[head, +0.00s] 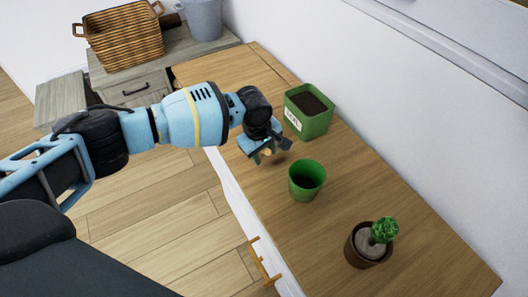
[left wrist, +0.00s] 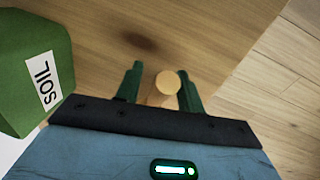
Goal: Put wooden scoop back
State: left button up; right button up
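My left gripper (head: 266,150) is over the front part of the wooden table, between the green soil box and the green pot. In the left wrist view its two green fingers (left wrist: 160,88) stand on either side of a round, light wooden piece, which looks like the handle of the wooden scoop (left wrist: 167,82). The gripper appears shut on it and holds it above the table; a dark shadow lies on the wood. The rest of the scoop is hidden. The green soil box (head: 309,110), labelled SOIL, holds dark soil; it also shows in the left wrist view (left wrist: 30,75). My right gripper is out of view.
A green pot (head: 306,181) stands close to the gripper. A brown pot with a small cactus (head: 368,243) stands nearer on the table (head: 420,250). The white wall borders the table's right side. A wicker basket (head: 124,38) and grey bucket (head: 201,18) sit on a grey cabinet.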

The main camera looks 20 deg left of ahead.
pick_arm(q)
jog(key=shift+f+b, duration=0.3)
notch_tip(320, 180, up, 8)
jog(key=s+p, duration=0.2)
jog(key=p, duration=0.2)
jog(key=shift+a+p, duration=0.3)
dwell(0.5)
